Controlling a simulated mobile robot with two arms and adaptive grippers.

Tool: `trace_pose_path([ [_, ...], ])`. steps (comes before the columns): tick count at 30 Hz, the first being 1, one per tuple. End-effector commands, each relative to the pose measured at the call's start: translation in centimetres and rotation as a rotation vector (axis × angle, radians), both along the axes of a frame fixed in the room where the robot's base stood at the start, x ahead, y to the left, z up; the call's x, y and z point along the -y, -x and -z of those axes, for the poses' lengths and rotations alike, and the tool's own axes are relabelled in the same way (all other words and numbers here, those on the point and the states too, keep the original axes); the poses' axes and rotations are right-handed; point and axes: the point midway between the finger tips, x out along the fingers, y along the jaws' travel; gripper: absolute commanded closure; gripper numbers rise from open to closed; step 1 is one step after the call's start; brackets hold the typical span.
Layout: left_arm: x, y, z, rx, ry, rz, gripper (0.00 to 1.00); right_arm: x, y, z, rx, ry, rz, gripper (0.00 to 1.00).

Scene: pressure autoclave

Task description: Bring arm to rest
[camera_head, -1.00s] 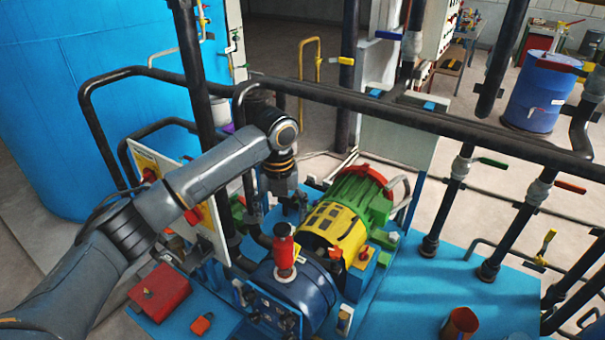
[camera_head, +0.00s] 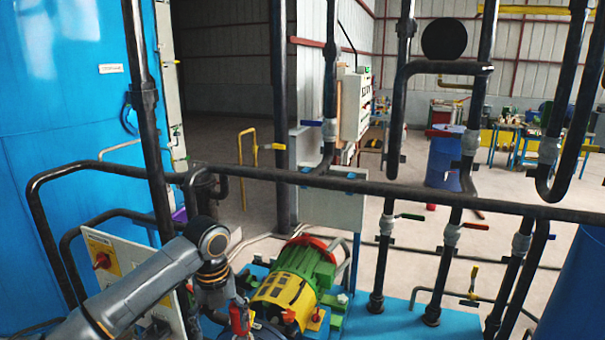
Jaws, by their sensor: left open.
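My left arm (camera_head: 130,295) comes in from the lower left, grey with black joints. Its wrist bends down to the left gripper (camera_head: 216,297), which is open. It points downward just left of the green and yellow motor (camera_head: 290,280) and beside a red valve cap (camera_head: 239,318). The fingertips are small and partly lost among the parts there, and I see nothing held. Whether it touches anything I cannot tell. My right gripper is not in view.
A long black pipe rail (camera_head: 400,190) crosses behind the wrist, with a black upright pipe (camera_head: 150,130) at left. A control panel (camera_head: 105,255) stands close to the forearm. A large blue tank (camera_head: 60,110) fills the left. Several valve pipes stand right.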

Motion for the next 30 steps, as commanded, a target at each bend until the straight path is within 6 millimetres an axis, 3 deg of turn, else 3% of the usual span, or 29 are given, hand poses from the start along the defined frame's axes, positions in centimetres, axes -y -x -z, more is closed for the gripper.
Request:
trace_pose_path([
  [4,1.1,0.9,1.7,0.000,0.013,-0.041,0.24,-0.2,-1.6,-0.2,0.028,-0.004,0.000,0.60],
  [17,5.3,5.3,7.5,0.005,0.087,-0.269,0.24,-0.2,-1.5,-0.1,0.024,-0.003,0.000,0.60],
  [23,8.0,9.5,11.2,-0.001,0.171,-0.517,0.24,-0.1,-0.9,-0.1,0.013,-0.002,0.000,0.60],
  [30,9.7,16.3,14.8,-0.032,0.314,-1.060,0.24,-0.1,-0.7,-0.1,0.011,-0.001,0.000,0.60],
])
